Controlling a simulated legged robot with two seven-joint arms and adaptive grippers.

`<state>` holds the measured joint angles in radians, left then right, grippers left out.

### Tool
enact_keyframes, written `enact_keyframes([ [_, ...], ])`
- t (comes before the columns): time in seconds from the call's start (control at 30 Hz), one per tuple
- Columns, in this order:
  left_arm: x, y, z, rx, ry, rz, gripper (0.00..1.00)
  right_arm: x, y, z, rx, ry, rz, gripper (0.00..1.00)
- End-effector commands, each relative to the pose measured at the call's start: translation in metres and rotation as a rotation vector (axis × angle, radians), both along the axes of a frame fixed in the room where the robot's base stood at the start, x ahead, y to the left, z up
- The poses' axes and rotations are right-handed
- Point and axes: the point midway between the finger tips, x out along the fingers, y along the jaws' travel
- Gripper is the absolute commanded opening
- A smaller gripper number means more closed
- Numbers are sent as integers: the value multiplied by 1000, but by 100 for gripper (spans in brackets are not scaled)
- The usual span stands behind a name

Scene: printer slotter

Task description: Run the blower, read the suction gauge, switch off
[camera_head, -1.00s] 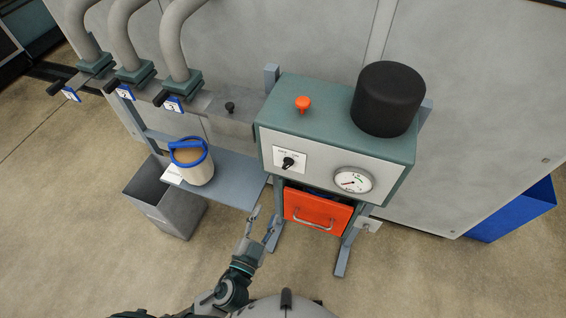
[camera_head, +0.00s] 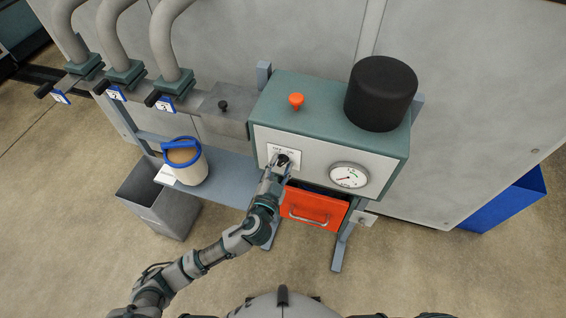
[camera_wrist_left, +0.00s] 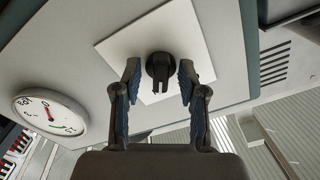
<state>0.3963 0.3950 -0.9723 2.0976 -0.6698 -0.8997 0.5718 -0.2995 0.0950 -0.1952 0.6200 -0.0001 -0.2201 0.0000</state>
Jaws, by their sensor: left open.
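The blower box (camera_head: 330,115) is teal with a pale front panel. Its black rotary switch (camera_wrist_left: 160,68) sits on a white plate (camera_wrist_left: 190,30). My left gripper (camera_head: 279,165) is at the switch; in the left wrist view my left gripper (camera_wrist_left: 158,82) is open, one finger on each side of the knob, with small gaps. The switch labels are mostly hidden by the gripper. The round suction gauge (camera_head: 348,176) is right of the switch, with a red needle and a green mark; it also shows in the left wrist view (camera_wrist_left: 50,112). My right gripper is not in view.
An orange-red drawer (camera_head: 314,209) is below the box. An orange knob (camera_head: 296,101) and a black cylinder (camera_head: 381,93) are on top. A blue-handled canister (camera_head: 187,163) stands on the left shelf (camera_head: 230,180). A grey bin (camera_head: 160,205) is below it.

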Motion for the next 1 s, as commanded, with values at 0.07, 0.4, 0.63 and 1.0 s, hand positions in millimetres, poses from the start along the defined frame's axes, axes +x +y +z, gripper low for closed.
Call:
enact_keyframes([
  [0.07, 3, -2, 0, 1, 1, 0, 42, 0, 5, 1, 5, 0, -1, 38],
  [0.4, 4, -10, 0, 8, 0, -1, 24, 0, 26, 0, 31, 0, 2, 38],
  [0.63, 4, -9, -1, 5, 1, -2, 0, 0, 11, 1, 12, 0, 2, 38],
  [1.0, 3, -8, -2, -54, 20, -2, 0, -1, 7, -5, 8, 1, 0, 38],
])
